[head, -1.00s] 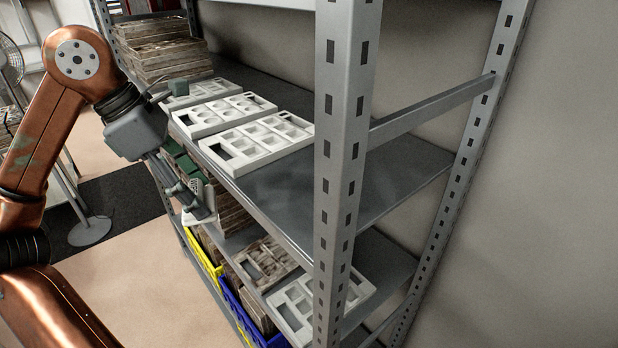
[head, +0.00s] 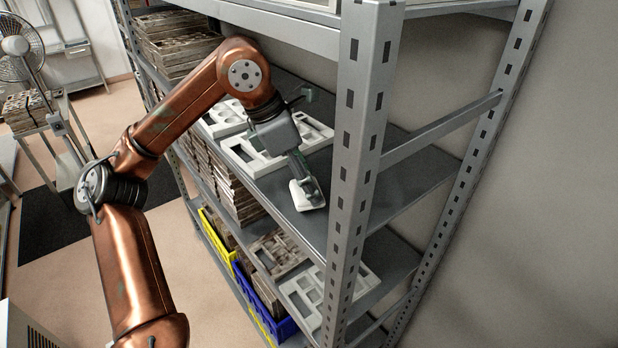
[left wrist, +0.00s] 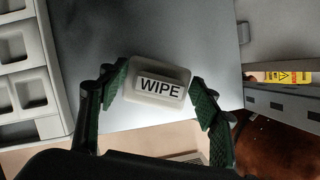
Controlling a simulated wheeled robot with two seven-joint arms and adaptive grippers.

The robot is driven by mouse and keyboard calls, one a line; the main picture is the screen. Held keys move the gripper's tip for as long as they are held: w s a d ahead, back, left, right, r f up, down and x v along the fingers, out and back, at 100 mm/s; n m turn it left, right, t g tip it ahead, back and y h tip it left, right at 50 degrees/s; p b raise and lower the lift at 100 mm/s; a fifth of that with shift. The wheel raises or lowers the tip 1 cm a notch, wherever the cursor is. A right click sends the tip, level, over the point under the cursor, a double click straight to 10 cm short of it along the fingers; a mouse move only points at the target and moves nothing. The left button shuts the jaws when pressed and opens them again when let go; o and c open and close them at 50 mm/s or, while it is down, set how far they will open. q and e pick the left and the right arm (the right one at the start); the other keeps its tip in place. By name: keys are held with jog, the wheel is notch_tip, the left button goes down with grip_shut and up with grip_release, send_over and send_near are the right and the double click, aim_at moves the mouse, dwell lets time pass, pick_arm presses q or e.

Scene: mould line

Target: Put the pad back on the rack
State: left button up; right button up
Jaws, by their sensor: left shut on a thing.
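The pad (left wrist: 158,84) is a pale rounded block with a label reading WIPE. It sits between the green fingers of my left gripper (left wrist: 157,97) in the left wrist view. In the head view my left gripper (head: 304,181) is shut on the pad (head: 306,196), at the front part of the rack's middle shelf (head: 270,197). The pad is at or just above the shelf surface; I cannot tell whether it touches. The rack (head: 362,140) is grey metal with slotted posts. My right gripper is not in view.
White moulded trays (head: 320,133) lie on the same shelf behind the gripper; one also shows in the left wrist view (left wrist: 28,75). The rack's front post stands close to the right of the gripper. Brown tray stacks, a yellow crate (head: 217,240) and a blue crate (head: 262,302) are lower down.

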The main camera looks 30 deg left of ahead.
pick_arm(q)
jog(key=shift+w+d+f, duration=0.2)
jog(key=shift+f, duration=0.15)
jog(key=shift+d+f, duration=0.1)
jog(key=shift+f, duration=0.15)
jog(key=shift+s+a, duration=0.2)
jog(key=shift+s, duration=0.1)
jog(key=o, duration=0.6)
jog(key=shift+f, duration=0.1)
jog(key=o, duration=0.5)
jog(key=shift+w+d, duration=0.15)
jog(key=shift+w, duration=0.05)
jog(key=shift+s, duration=0.1)
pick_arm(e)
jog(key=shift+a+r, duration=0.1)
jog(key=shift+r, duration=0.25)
